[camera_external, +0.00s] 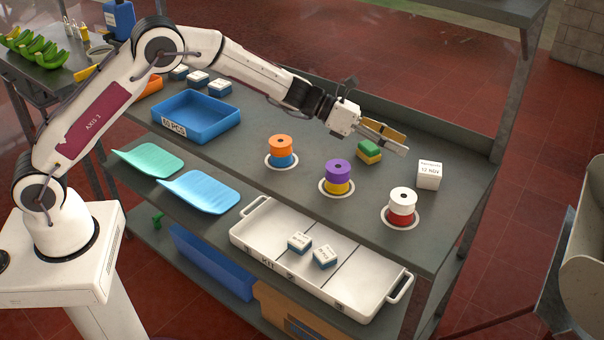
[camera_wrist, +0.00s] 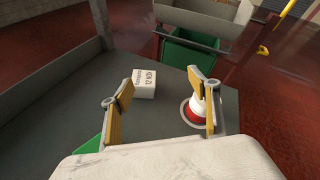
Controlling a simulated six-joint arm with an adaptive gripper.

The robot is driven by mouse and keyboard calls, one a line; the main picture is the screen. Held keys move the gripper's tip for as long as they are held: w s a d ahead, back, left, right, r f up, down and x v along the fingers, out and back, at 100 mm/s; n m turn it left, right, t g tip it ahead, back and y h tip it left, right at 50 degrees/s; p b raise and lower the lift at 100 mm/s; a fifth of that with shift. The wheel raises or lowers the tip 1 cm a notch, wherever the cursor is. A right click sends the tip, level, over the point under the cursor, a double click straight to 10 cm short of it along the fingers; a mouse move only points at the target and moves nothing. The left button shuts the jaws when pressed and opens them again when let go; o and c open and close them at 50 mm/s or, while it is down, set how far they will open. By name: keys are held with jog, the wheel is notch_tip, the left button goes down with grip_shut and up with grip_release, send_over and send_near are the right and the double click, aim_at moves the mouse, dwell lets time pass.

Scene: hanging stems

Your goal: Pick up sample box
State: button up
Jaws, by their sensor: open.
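A white box (camera_external: 429,175) with a printed label reading "12 NOV" stands on the grey bench near its right end. It also shows in the wrist view (camera_wrist: 145,83), beyond and between my fingertips, nearer the left one. My gripper (camera_external: 405,143) is open and empty, above the bench to the left of the box and apart from it. In the wrist view (camera_wrist: 163,88) its two yellow-padded fingers are spread wide. The right finger partly covers a white-and-red spool (camera_wrist: 196,112). A green-and-yellow block (camera_external: 369,152) sits below my gripper.
Three two-colour spool stacks stand on round white marks: orange-blue (camera_external: 281,151), purple-yellow (camera_external: 337,177) and white-red (camera_external: 402,207). A blue tray (camera_external: 222,128) is farther left. A raised ledge runs along the bench's back.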

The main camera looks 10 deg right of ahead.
jog(key=w+m, duration=0.3)
send_near(429, 175)
jog(key=shift+w+d+f+t, duration=0.1)
jog(key=shift+w+d+t, duration=0.1)
jog(key=shift+w, duration=0.4)
jog(key=shift+w+d+f+t, duration=0.1)
jog(key=shift+w+d, duration=0.05)
jog(key=shift+w, duration=0.4)
jog(key=shift+d, duration=0.15)
jog(key=shift+x, duration=1.2)
jog(key=shift+f, duration=0.2)
jog(key=shift+f+x, duration=0.25)
jog(key=shift+x, duration=2.25)
